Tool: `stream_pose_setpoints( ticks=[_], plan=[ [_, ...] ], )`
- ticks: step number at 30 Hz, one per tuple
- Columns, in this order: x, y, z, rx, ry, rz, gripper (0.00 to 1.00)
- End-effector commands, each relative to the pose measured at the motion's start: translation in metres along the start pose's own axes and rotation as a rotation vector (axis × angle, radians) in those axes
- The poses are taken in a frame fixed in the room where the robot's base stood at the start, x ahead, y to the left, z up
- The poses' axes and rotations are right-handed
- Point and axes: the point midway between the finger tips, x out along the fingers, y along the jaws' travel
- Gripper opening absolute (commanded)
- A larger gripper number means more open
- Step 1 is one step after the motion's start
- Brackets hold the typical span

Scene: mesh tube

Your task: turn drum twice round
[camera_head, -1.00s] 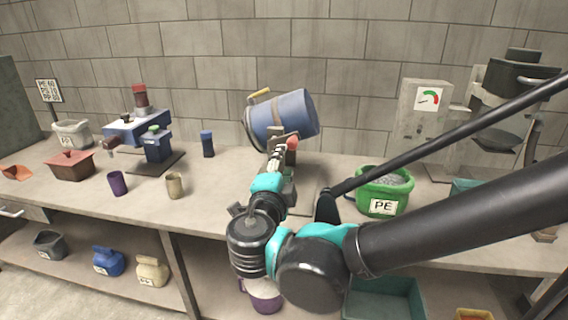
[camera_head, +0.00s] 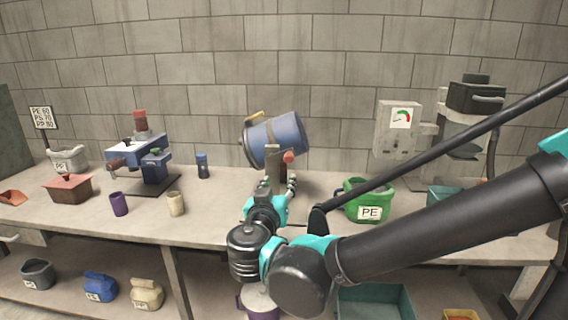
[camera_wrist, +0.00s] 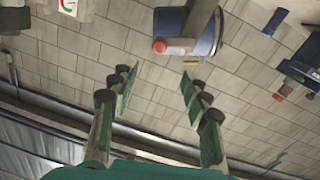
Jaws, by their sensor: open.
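The blue drum (camera_head: 285,137) hangs tilted on a grey stand (camera_head: 272,162) at the back of the bench, with a yellow handle (camera_head: 254,117) at its upper left and a red knob (camera_head: 288,156) at the front. In the wrist view the drum (camera_wrist: 172,22) is upside down at the top, with its red knob (camera_wrist: 159,46) and a small yellow part (camera_wrist: 191,63). My gripper (camera_head: 278,184) is in front of and below the drum, apart from it. In the wrist view its two fingers (camera_wrist: 158,80) stand wide apart with nothing between them.
A green bucket marked PE (camera_head: 368,201) stands right of my gripper. A grey box with a gauge (camera_head: 398,128) is behind it. On the left are a blue press (camera_head: 140,158), a purple cup (camera_head: 119,204), a beige cup (camera_head: 176,203) and a dark blue container (camera_head: 202,166).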

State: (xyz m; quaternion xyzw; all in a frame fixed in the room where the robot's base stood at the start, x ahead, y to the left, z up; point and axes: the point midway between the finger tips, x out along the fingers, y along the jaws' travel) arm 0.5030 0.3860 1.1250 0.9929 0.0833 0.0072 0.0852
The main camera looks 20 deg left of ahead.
Motion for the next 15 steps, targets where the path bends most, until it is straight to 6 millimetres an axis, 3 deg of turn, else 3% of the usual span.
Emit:
stream_pose_setpoints(
  ticks=[8,15],
  plan=[
    [0.016,0.001,0.0,-0.064,-0.001,0.005,0.47],
    [0.056,0.002,0.0,-0.062,-0.001,0.006,0.47]
  ],
)
